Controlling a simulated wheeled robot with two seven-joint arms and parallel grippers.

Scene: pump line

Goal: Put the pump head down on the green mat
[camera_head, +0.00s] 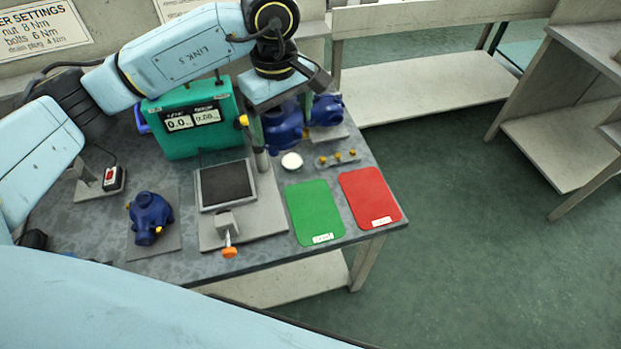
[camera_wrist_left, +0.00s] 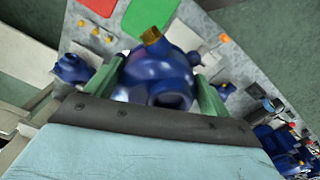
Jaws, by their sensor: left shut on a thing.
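My left gripper (camera_head: 281,116) is shut on a blue pump head (camera_head: 284,134). It holds it above the far part of the bench, behind the green mat. In the left wrist view the pump head (camera_wrist_left: 160,78), with a brass-coloured fitting on it, sits between the two green fingers of the gripper (camera_wrist_left: 165,90). The green mat (camera_head: 314,211) lies flat and bare near the bench's front edge, with a white label at its near end. It also shows in the left wrist view (camera_wrist_left: 149,14). My right gripper is not in view.
A red mat (camera_head: 370,197) lies right of the green one. A white round piece (camera_head: 292,161) and a strip with yellow fittings (camera_head: 338,159) lie behind the mats. Other blue pumps stand at back right (camera_head: 327,110) and left (camera_head: 150,217). A green display unit (camera_head: 190,138) stands behind a black-topped fixture (camera_head: 226,185).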

